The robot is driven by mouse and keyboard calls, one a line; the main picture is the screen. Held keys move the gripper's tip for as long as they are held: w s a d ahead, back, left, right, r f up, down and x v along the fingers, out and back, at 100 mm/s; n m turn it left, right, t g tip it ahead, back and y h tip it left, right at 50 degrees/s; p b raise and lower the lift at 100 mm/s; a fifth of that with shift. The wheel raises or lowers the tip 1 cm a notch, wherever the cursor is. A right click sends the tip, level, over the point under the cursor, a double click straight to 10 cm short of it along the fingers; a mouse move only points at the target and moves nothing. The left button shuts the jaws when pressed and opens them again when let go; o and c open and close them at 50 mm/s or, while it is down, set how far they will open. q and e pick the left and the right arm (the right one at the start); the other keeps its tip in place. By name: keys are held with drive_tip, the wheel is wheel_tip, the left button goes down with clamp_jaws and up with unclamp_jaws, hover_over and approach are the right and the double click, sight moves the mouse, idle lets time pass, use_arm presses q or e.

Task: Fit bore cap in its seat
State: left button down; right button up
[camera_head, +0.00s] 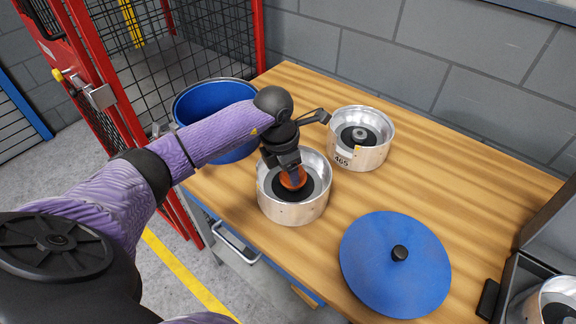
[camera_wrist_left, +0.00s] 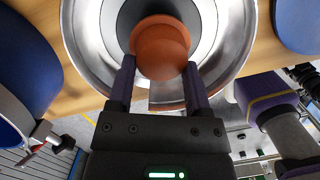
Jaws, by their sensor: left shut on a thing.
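An orange bore cap (camera_head: 293,178) is at the middle of the near silver clutch housing (camera_head: 292,212), over its dark centre. My left gripper (camera_head: 291,172) points down into this housing and is shut on the cap. In the left wrist view the cap (camera_wrist_left: 161,47) sits between the two fingers (camera_wrist_left: 161,85), in front of the dark ring and the shiny housing wall (camera_wrist_left: 235,40). I cannot tell whether the cap is fully down in the seat, as the gripper hides part of it. My right gripper is not in view.
A second silver housing marked 465 (camera_head: 362,152) stands behind to the right. A blue lid (camera_head: 395,270) with a black knob lies at the front right. A blue bin (camera_head: 190,103) is at the table's left edge. A dark case (camera_head: 510,285) is at the right; wood between is clear.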

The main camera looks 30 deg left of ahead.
use_arm(q)
drive_tip(key=shift+f, duration=0.45)
unclamp_jaws()
drive_tip(key=shift+r, duration=0.1)
wheel_tip(320, 180, up, 7)
drive_tip(key=p, duration=0.5)
idle(0.3)
idle(0.5)
